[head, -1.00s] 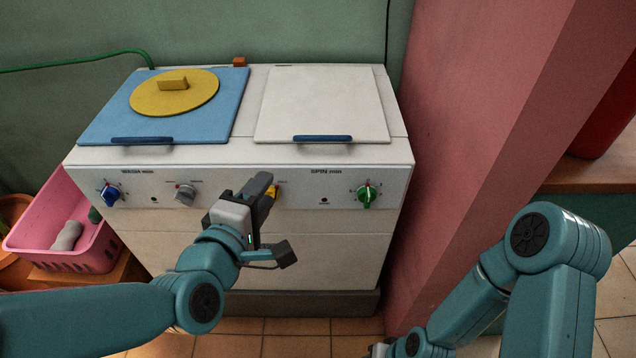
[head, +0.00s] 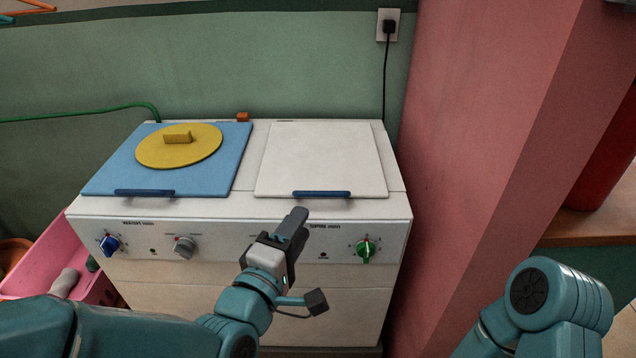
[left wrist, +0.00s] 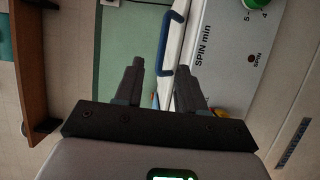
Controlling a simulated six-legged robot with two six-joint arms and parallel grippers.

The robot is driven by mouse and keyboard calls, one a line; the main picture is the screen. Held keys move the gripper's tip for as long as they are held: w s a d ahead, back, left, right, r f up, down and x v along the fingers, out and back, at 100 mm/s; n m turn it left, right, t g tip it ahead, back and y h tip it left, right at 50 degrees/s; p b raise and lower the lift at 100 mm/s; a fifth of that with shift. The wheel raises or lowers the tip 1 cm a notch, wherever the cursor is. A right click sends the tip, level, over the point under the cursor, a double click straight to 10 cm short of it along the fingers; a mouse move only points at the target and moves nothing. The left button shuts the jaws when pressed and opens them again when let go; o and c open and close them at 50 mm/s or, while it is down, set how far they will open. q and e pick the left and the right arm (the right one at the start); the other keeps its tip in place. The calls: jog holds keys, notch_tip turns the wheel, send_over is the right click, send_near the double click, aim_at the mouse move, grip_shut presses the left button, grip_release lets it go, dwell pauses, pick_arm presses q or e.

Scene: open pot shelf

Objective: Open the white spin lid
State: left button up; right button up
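The white spin lid (head: 320,155) lies flat and closed on the right half of the white machine's top. Its blue bar handle (head: 321,194) is at the lid's front edge. My left gripper (head: 296,222) is in front of the control panel, just below and left of that handle, and apart from it. In the left wrist view the two fingers (left wrist: 160,72) stand apart with nothing held between them. The blue handle (left wrist: 166,45) shows ahead, beyond the fingertips. My right arm shows at the lower right, but its gripper is out of view.
A blue lid (head: 118,172) with a yellow disc (head: 200,155) covers the machine's left half. Knobs, such as the green one (head: 366,249), stick out of the front panel. A pink wall (head: 460,120) stands close on the right. A pink basket (head: 50,255) is at the left.

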aim_at(320, 196)
pick_arm(q)
jog(key=x, duration=0.9)
jog(key=shift+f, duration=0.25)
jog(key=shift+r, duration=0.1)
grip_shut()
